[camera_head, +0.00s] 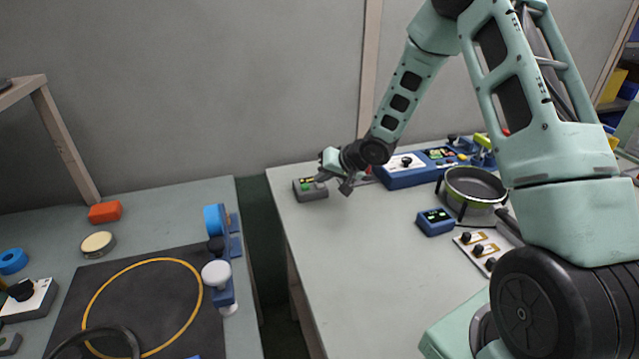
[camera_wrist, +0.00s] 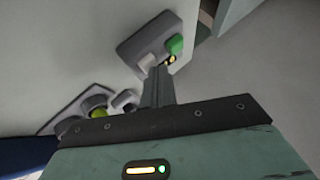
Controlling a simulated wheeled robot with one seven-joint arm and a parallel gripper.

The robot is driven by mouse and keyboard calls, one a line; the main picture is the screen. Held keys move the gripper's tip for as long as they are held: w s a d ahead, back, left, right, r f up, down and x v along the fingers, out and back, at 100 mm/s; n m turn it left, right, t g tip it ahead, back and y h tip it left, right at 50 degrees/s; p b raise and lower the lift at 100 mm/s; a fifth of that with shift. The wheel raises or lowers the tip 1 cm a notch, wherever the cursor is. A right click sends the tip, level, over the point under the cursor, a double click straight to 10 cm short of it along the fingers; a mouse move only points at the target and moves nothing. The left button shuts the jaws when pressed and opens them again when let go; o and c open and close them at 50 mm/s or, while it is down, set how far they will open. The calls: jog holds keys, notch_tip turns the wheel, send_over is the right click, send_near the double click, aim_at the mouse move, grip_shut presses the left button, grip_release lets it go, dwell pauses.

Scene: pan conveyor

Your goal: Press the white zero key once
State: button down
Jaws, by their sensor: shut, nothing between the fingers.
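A small grey box (camera_head: 311,190) stands near the far left corner of the right-hand table. In the wrist view the grey box (camera_wrist: 150,35) carries a white key (camera_wrist: 146,62), a green key (camera_wrist: 175,44) and a small yellow light (camera_wrist: 171,59). The white key is hard to make out in the head view. My gripper (camera_head: 346,187) is shut and empty, just right of the box. In the wrist view its fingertips (camera_wrist: 161,74) overlap the box's near edge, beside the white key. I cannot tell whether they touch it.
A blue panel (camera_head: 408,174) stands behind and right of my gripper. A pan (camera_head: 475,188), a small blue box (camera_head: 435,222) and a plate with several black knobs (camera_head: 480,247) lie to the right. A gap separates the left table (camera_head: 170,200). The right table's front left is clear.

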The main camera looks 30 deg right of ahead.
aim_at(323, 186)
jog(key=shift+r+p, duration=0.9)
jog(key=shift+p, duration=0.15)
jog(key=shift+r, duration=0.1)
notch_tip(323, 186, up, 5)
jog(key=p, duration=0.5)
jog(key=shift+p, duration=0.3)
